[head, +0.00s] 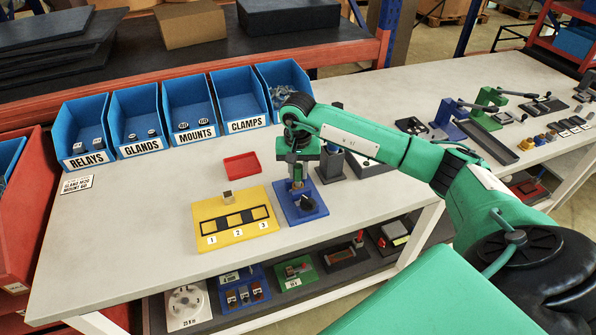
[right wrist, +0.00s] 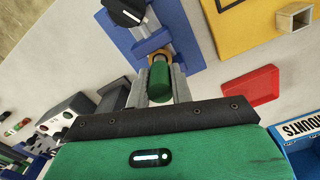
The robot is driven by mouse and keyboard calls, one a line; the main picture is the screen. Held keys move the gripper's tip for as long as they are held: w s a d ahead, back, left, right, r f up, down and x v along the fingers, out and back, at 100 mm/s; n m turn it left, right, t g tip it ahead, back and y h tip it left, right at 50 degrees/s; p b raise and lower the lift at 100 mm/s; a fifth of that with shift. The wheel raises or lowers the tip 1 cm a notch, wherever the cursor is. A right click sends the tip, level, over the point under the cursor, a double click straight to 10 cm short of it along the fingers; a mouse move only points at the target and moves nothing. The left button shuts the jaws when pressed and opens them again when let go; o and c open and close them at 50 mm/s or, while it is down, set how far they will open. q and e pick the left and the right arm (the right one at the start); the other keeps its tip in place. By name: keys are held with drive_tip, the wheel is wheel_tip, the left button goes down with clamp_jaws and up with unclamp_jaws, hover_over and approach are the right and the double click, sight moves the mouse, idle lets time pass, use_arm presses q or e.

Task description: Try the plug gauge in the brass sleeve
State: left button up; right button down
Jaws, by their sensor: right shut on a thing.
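My right gripper (head: 297,183) points down over a blue fixture (head: 315,213) on the bench. It is shut on the green handle of the plug gauge (right wrist: 159,80), which stands between the fingers in the right wrist view. A brass-coloured sleeve (right wrist: 153,55) shows just beyond the handle's end, held in the blue fixture with its black knob (right wrist: 122,12). The gauge's lower end is hidden by its handle, so I cannot tell whether it is inside the sleeve. My left gripper is not in view.
Left of the fixture lies a yellow plate (head: 240,235) with numbered places and a small square-holed block (head: 227,196). A red tray (head: 241,164) lies behind. Blue labelled bins (head: 133,150) line the back. The front left bench is clear.

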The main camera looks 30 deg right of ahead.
drive_tip(key=shift+r+p, duration=0.7)
drive_tip(key=shift+r, duration=1.15)
drive_tip(key=shift+r, duration=0.15)
